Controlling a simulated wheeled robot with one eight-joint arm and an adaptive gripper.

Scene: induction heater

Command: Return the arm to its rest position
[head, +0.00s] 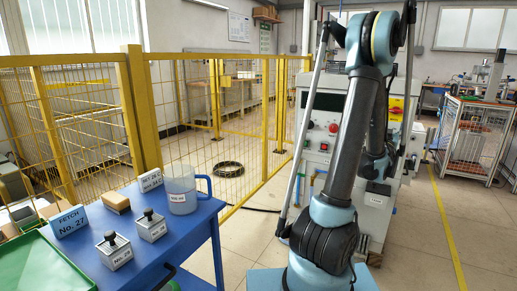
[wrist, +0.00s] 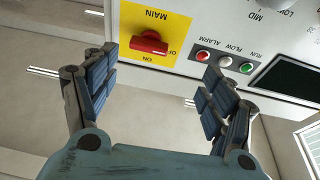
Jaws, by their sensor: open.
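My gripper (wrist: 159,58) is open and empty in the wrist view, its two blue padded fingers spread wide. Between and beyond the fingertips is the heater's panel, seen upside down, with the red main switch handle (wrist: 149,43) on a yellow plate (wrist: 163,22). The handle lies crosswise in the view, and the fingers look apart from it. In the head view my arm (head: 347,140) rises and bends in front of the induction heater cabinet (head: 378,208). My gripper is hidden there behind the arm.
A blue table (head: 190,240) at left bears a measuring jug (head: 181,190), two labelled weights, a sponge-like block (head: 116,202) and a green tray (head: 40,266). A yellow mesh fence (head: 150,110) stands behind it. Floor right of the cabinet is clear.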

